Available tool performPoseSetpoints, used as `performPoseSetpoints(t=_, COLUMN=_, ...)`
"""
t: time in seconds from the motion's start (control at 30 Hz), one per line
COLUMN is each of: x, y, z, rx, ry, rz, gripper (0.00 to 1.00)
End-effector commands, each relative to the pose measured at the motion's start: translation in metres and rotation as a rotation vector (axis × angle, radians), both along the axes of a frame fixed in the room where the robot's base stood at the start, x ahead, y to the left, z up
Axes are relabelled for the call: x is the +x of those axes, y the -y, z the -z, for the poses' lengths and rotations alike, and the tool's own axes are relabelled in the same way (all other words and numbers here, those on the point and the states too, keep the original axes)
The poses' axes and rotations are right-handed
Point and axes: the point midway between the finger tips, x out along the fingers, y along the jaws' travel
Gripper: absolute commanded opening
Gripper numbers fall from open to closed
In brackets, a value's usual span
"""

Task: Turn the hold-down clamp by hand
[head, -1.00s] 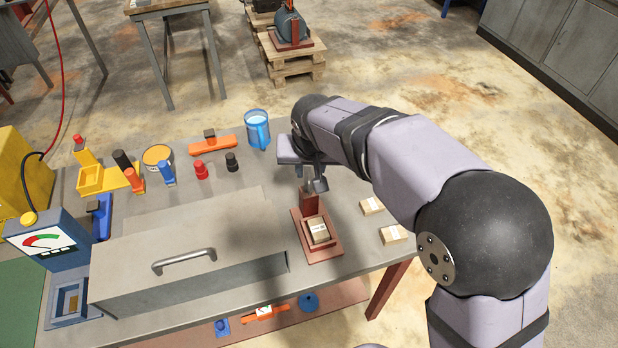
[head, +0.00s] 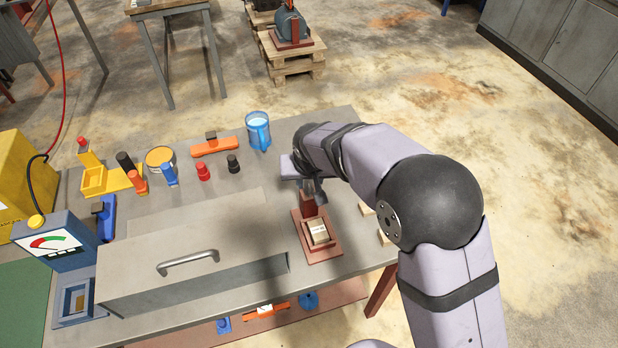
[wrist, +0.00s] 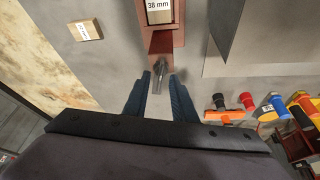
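The red-brown fixture (head: 328,249) stands near the table's right front edge and holds a small tan block (head: 318,230). In the wrist view the block (wrist: 159,12) carries a "38 mm" label. A red-brown post (head: 308,206) rises behind the block. In the wrist view a small grey metal piece (wrist: 159,72), seemingly the hold-down clamp, shows at the post's end. My gripper (wrist: 160,75) is open, its two dark fingers either side of the grey piece with gaps visible. Contact cannot be told. In the head view my gripper (head: 316,193) is just behind the post, partly hidden by my arm.
A large grey box with a handle (head: 188,262) stands left of the fixture. Small tan boxes (head: 366,209) lie to its right, partly behind my arm.

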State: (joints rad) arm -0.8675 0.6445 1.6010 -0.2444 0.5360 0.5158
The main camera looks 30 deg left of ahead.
Motion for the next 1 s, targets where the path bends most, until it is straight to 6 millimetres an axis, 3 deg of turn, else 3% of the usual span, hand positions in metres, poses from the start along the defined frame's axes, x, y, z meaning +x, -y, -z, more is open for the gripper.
performPoseSetpoints(t=0.37, x=0.0017, y=-0.0009, z=0.0048, rx=0.001, ry=0.001, rz=0.0, gripper=0.24)
performPoseSetpoints(t=0.47, x=0.0016, y=-0.0009, z=0.0048, rx=0.0, ry=0.0, rz=0.0, gripper=0.03)
performPoseSetpoints(t=0.5, x=0.0016, y=-0.0008, z=0.0047, rx=0.0, ry=0.0, rz=0.0, gripper=0.0)
performPoseSetpoints(t=1.0, x=0.0014, y=-0.0022, z=0.0072, rx=0.001, ry=0.002, rz=0.077, gripper=0.0)
